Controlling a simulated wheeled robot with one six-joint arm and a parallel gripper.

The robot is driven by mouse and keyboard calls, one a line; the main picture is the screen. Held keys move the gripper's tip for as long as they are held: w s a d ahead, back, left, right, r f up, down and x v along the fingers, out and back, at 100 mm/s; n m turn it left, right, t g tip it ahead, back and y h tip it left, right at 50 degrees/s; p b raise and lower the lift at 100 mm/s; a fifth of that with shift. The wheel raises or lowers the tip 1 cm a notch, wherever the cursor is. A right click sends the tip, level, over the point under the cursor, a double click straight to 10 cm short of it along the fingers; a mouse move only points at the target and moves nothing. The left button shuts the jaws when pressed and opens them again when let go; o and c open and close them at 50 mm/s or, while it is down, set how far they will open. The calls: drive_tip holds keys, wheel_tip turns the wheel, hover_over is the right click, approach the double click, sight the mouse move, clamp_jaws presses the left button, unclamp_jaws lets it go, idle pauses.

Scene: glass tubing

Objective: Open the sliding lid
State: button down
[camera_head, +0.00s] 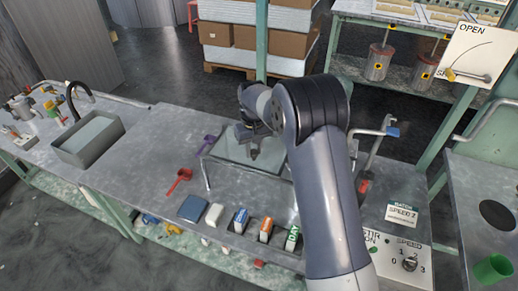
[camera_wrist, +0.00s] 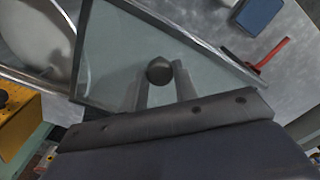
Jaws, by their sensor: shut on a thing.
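The sliding lid is a grey glass-like pane (camera_head: 228,147) on the bench, part hidden behind my arm in the head view. In the wrist view the pane (camera_wrist: 112,60) fills the middle, with a dark frame edge along its right. A round dark knob (camera_wrist: 158,70) stands on the pane between my fingertips. My gripper (camera_wrist: 160,82) is shut on the knob; it also shows low over the pane in the head view (camera_head: 253,153). How far the lid is open cannot be told.
A red scoop (camera_head: 180,178) and a purple scoop (camera_head: 207,143) lie left of the lid. A blue block (camera_head: 193,208) and several small boxes line the front edge. A sink (camera_head: 88,140) is far left. A tap-like fitting (camera_head: 375,140) stands right of my arm. Bare bench lies left of the scoops.

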drive_tip(key=c, duration=1.1)
unclamp_jaws()
drive_tip(key=shift+r, duration=0.1)
wheel_tip(320, 180, up, 11)
drive_tip(key=shift+b, duration=0.4)
drive_tip(key=shift+f, duration=0.2)
